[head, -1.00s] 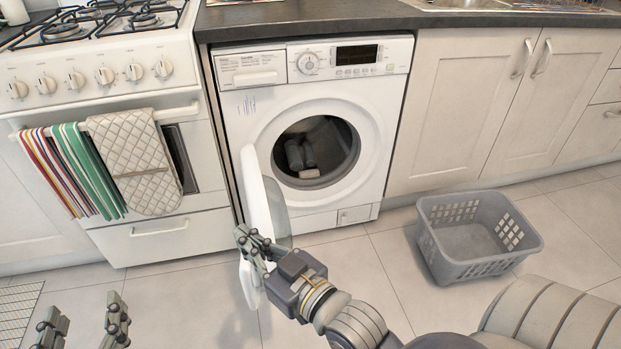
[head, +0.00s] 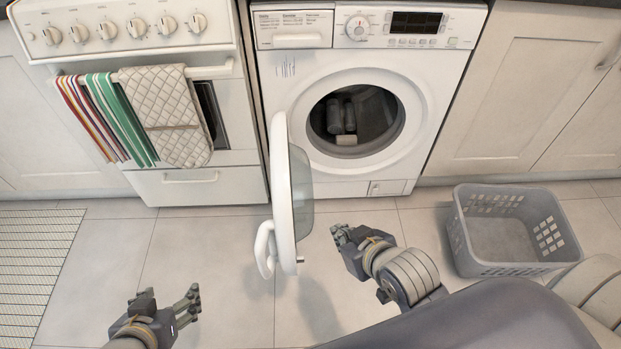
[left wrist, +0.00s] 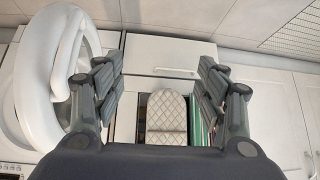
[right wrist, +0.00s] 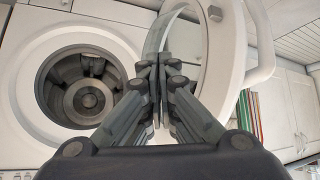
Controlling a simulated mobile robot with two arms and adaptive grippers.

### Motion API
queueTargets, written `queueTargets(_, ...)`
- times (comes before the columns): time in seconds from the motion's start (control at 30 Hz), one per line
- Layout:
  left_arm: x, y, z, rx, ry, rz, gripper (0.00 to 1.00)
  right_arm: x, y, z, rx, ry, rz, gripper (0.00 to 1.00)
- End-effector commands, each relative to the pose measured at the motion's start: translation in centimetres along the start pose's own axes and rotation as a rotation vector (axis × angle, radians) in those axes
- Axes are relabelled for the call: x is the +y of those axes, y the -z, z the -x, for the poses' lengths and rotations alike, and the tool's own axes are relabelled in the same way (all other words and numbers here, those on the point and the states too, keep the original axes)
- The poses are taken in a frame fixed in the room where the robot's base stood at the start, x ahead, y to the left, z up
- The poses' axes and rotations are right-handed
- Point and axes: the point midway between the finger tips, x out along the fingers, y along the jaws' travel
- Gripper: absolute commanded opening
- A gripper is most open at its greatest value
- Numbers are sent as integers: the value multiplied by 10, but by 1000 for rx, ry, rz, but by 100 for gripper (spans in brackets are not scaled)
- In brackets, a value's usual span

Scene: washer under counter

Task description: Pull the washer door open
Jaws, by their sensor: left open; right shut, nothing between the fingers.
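The white washer (head: 268,90) stands under the counter with its round door (head: 283,190) swung wide open to the left, seen nearly edge-on. The door's white handle (head: 264,249) is on its outer side. The drum opening (head: 378,118) is uncovered, with dark shapes inside. My right gripper (head: 339,234) is shut and empty, to the right of the door, on its inner side. In the right wrist view its closed fingers (right wrist: 161,75) overlap the door glass; contact cannot be told. My left gripper (head: 178,299) is open and empty, low and left of the door. The door shows in the left wrist view (left wrist: 40,75).
A grey laundry basket (head: 470,262) stands on the floor at the right. An oven (head: 195,187) with towels (head: 172,115) on its rail is left of the washer. A mat (head: 38,255) lies at far left. Floor before the oven is clear.

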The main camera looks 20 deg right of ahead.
Motion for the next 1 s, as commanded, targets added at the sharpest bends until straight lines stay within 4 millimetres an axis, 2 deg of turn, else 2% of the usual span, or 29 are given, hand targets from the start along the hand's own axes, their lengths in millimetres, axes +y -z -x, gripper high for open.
queueTargets(0.17, -6, -45, 22, -224, 13, 6, 66, 23, -14, -6, -82, -59, -3, 0)
queueTargets(0.23, -8, -63, 31, -309, 17, 9, 66, 38, -5, -20, -39, -96, -3, 0)
queueTargets(0.3, -9, -71, 34, -345, 18, 11, 66, 48, 9, -34, 33, -111, -2, 0)
queueTargets(0.5, -9, -80, 38, -383, 19, 12, 66, 65, 60, -63, 281, -98, 26, 0)
queueTargets(0.7, -9, -80, 38, -386, 19, 12, 66, 68, 113, -76, 556, 15, 92, 0)
queueTargets(0.83, -9, -80, 38, -385, 19, 12, 66, 64, 136, -75, 701, 139, 148, 0)
queueTargets(1.0, -9, -80, 38, -385, 19, 12, 66, 59, 149, -66, 830, 345, 234, 0)
